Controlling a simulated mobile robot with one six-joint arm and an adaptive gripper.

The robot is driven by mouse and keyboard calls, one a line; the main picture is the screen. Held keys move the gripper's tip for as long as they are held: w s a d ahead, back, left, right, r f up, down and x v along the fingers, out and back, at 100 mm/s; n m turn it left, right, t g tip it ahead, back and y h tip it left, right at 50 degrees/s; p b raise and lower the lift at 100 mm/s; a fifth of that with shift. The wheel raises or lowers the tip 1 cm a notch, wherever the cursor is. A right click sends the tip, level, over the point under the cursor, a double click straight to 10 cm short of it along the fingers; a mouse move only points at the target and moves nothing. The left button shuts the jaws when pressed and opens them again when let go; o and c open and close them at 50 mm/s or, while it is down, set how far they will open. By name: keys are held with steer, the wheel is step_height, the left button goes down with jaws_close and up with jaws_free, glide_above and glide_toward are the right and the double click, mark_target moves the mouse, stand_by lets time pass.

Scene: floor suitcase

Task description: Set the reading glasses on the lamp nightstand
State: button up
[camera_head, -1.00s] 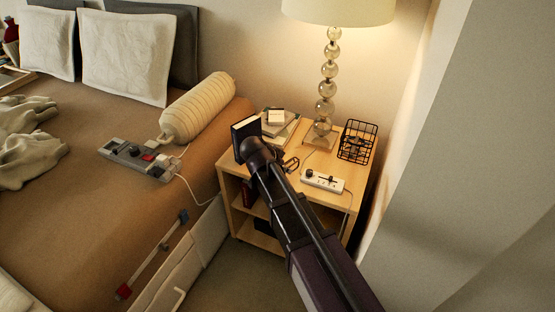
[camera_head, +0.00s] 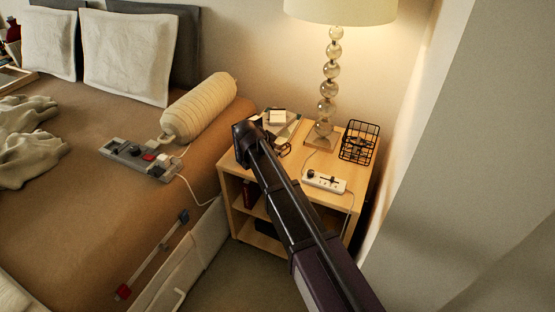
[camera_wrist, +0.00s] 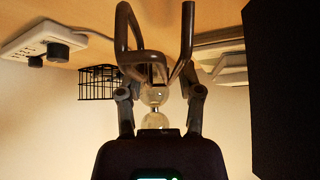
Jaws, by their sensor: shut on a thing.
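In the head view a bit of the dark frame (camera_head: 285,149) shows just right of my wrist, over the lamp nightstand. The lamp nightstand (camera_head: 355,171) is a light wood unit with open shelves, beside the bed. My arm hides its front left part and most of my gripper. I cannot tell whether the glasses touch the top.
A lamp (camera_head: 327,88) with a stacked-ball stem stands at the back. A black wire basket (camera_head: 360,141) is to its right, a white power strip (camera_head: 325,181) in front. Books (camera_head: 288,126) lie at the back left. A large dark block (camera_wrist: 285,90) is close in the wrist view.

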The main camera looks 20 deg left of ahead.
steer(key=shift+f+b, duration=1.75)
steer(key=shift+f, duration=0.05)
steer(key=shift+f, duration=0.15)
steer(key=o, duration=1)
steer(key=shift+r, duration=0.3)
steer(key=shift+p+v, duration=0.9)
steer(key=p+v, duration=0.7)
steer(key=v, duration=0.3)
steer(key=shift+s+p, duration=0.1)
steer(key=shift+p, duration=0.25)
